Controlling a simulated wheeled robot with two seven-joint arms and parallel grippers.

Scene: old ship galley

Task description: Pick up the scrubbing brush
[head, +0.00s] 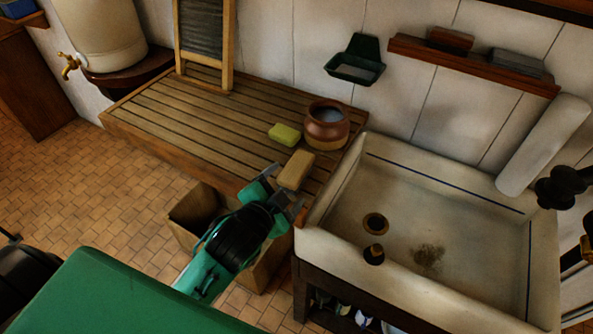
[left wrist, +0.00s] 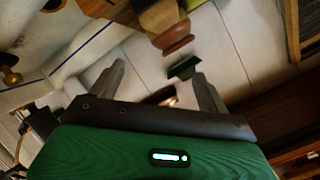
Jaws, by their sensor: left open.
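A tan oblong block (head: 297,169), which looks like the scrubbing brush, lies near the front right end of the slatted drainboard (head: 170,112), beside the sink. I cannot make out bristles. My left gripper (head: 283,188) is open and empty, just in front of the block on its near side; I cannot tell whether it touches. In the left wrist view the two fingers (left wrist: 158,85) stand wide apart with nothing between them. A brown wooden piece at the top there (left wrist: 103,8) may be the block. My right gripper is not in view.
A yellow-green sponge or soap (head: 284,134) and a round copper-brown pot (head: 327,126) stand behind the block. The white sink (head: 400,200) is close on the right, its raised rim beside the gripper. A wooden bin (head: 192,210) stands below.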

